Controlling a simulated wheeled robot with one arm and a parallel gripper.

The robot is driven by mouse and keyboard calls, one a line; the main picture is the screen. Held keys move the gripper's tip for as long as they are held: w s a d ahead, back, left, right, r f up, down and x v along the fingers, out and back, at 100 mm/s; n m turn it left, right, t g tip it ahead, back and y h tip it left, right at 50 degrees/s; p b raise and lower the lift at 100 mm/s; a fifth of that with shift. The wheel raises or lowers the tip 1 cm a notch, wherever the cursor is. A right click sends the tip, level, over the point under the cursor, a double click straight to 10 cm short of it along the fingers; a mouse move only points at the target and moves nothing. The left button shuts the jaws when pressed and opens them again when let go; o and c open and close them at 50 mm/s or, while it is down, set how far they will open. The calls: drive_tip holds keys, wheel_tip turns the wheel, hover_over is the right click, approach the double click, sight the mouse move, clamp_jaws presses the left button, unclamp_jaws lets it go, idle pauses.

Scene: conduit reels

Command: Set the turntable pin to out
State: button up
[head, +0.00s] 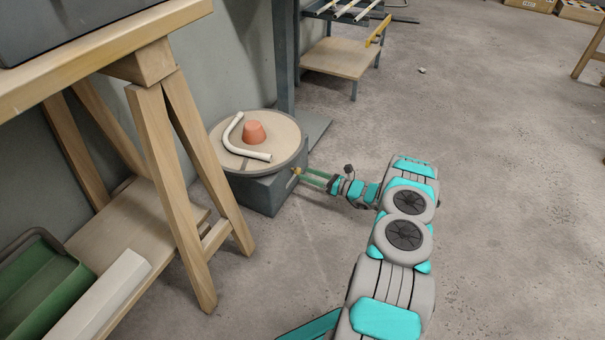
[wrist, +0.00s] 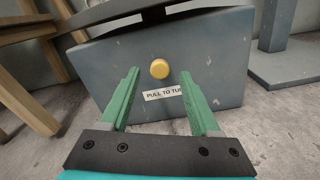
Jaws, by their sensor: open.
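The turntable (head: 228,160) is a round beige disc on a blue-grey box base (head: 262,196), standing on the floor. The knob also shows small in the head view (head: 297,171). My gripper (head: 315,179) has green fingers. In the wrist view the gripper (wrist: 163,88) is open and empty, with the knob seen between and beyond its fingertips. The knob's shaft is hidden, so how far it stands out cannot be told.
A wooden trestle table (head: 165,60) stands close on the left. A grey post (head: 284,60) rises behind.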

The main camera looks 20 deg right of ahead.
sight(296, 170)
drive_tip(key=shift+x, duration=1.45)
drive_tip(key=shift+c, duration=0.2)
clamp_jaws()
